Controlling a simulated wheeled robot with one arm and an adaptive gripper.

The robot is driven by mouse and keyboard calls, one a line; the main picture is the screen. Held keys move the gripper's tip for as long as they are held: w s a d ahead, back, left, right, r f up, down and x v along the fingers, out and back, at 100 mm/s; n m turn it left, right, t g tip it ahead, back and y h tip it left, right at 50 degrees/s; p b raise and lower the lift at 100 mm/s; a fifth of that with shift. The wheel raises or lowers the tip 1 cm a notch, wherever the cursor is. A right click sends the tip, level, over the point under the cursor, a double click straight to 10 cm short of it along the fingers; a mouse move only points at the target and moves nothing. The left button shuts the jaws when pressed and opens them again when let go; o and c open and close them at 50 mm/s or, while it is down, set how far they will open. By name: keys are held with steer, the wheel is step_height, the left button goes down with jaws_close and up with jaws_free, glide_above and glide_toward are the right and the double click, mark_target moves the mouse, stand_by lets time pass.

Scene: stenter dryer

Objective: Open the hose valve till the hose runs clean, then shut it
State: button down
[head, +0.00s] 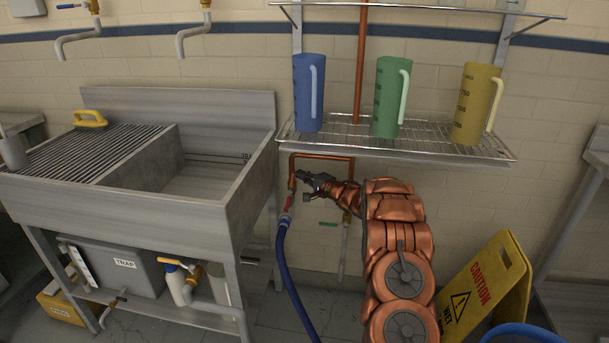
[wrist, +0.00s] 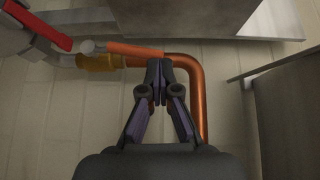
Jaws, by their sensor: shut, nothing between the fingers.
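The blue hose (head: 284,260) hangs from the copper pipework beside the sink and runs down to the floor. A red lever (head: 288,203) shows at the hose's top end. In the wrist view a red lever (wrist: 42,24) is at the top left, beside a brass fitting (wrist: 98,63) on the copper pipe (wrist: 192,85). My gripper (head: 303,177) is shut and empty near the pipe, above and slightly right of the lever. In the wrist view my gripper's closed fingertips (wrist: 160,68) are in front of the pipe, right of the lever and apart from it. The hose's outlet is out of view.
A steel sink (head: 250,185) stands to the left. A wire shelf (head: 345,143) with blue, green and yellow jugs hangs above my arm. A yellow caution sign (head: 487,285) stands on the floor to the right. A second pipe (head: 344,250) hangs just right of the hose.

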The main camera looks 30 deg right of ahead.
steer(key=d+p+v, duration=0.1)
steer(key=p+v, duration=0.1)
steer(key=v, duration=0.4)
steer(key=d+p+v, duration=0.1)
steer(key=p+v, duration=0.1)
steer(key=v, duration=0.5)
steer(key=shift+w+d+f+p, duration=0.3)
steer(key=shift+w+p, duration=0.1)
stand_by(0.4)
